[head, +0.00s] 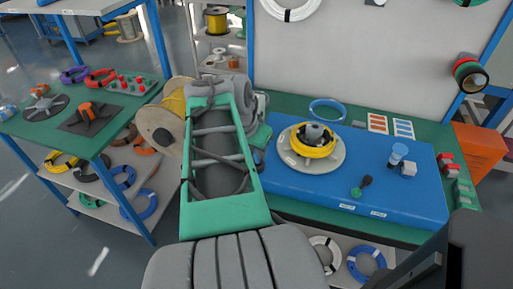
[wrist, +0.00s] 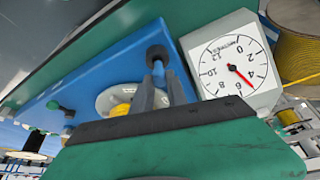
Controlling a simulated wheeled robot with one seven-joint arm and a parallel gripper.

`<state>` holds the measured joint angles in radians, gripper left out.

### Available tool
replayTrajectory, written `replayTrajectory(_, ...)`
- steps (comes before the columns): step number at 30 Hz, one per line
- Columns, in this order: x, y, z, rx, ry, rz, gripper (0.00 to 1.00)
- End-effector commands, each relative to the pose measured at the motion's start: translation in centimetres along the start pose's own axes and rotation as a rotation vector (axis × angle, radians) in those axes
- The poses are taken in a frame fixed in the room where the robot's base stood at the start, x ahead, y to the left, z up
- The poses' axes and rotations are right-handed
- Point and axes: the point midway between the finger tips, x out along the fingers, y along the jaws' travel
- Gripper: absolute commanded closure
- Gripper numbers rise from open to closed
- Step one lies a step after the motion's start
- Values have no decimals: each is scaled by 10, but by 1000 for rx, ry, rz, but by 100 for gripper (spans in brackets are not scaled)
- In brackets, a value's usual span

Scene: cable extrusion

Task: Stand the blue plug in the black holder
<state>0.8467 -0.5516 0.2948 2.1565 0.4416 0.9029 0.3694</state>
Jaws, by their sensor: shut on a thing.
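The plug's round end shows at the fingertips over the blue mat. In the head view my arm hides the gripper and the plug. I cannot pick out the black holder for certain.
The blue mat (head: 300,196) carries a reel of yellow cable (head: 312,142), a light blue piece (head: 398,151) and a grey block (head: 408,169). A white dial gauge (wrist: 233,72) stands close right of the fingers in the wrist view. The mat's front right is clear.

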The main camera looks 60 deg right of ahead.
Motion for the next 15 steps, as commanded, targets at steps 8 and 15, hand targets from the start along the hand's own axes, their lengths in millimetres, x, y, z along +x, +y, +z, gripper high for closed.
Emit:
replayTrajectory(8, 12, 0, 5, 0, 0, 0, 100)
replayTrajectory(15, 14, 0, 6, 0, 0, 0, 100)
